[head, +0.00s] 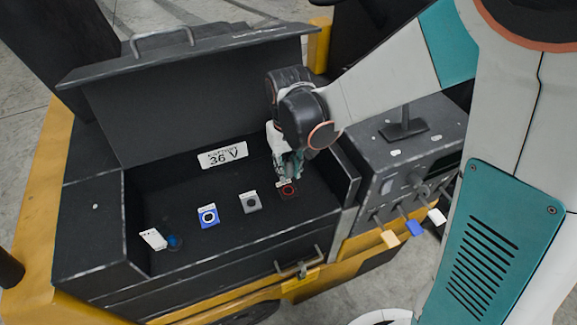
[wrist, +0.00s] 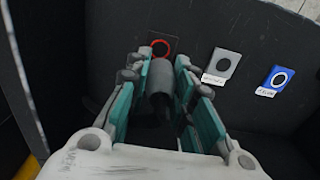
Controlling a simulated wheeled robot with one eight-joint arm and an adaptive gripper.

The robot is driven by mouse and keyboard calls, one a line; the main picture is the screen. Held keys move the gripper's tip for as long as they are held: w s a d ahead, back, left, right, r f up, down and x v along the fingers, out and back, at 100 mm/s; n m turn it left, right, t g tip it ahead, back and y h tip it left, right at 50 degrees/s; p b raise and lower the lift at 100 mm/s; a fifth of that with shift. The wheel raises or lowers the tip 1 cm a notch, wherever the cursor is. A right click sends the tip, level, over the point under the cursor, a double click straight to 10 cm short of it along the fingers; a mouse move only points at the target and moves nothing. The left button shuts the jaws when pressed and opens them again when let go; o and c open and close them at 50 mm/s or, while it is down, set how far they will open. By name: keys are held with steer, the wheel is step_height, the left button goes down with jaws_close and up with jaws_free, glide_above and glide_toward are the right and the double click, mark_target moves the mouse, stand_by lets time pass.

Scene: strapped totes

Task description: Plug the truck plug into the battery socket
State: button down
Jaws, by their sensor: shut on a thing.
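My gripper (head: 287,172) points down into the open battery box (head: 130,277), over its right part. In the wrist view the teal-padded fingers (wrist: 162,66) are shut on a dark cylindrical plug (wrist: 160,92). The plug's far end is close to a red-ringed socket (wrist: 160,47), which also shows just below the gripper in the head view (head: 288,190). I cannot tell whether they touch. Beside it are a grey socket plate (wrist: 222,67) and a blue socket plate (wrist: 279,78). The plug is hidden in the head view.
The raised lid (head: 200,85) stands behind the box, with a "36 V" label (head: 222,154) below it. A white tag (head: 153,239) and a blue round part (head: 173,241) are at the left. A dark unit (head: 405,165) with levers and coloured tags stands close on the right.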

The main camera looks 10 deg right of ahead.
mark_target(288, 190)
steer(key=shift+f, duration=0.2)
steer(key=shift+f+b, duration=1.95)
steer(key=shift+f, duration=0.8)
steer(key=shift+b, duration=0.35)
steer(key=shift+f+b, duration=0.55)
stand_by(0.5)
steer(key=c, duration=1.3)
jaws_free()
steer(key=shift+s+r, duration=0.1)
steer(key=shift+r, duration=3.65)
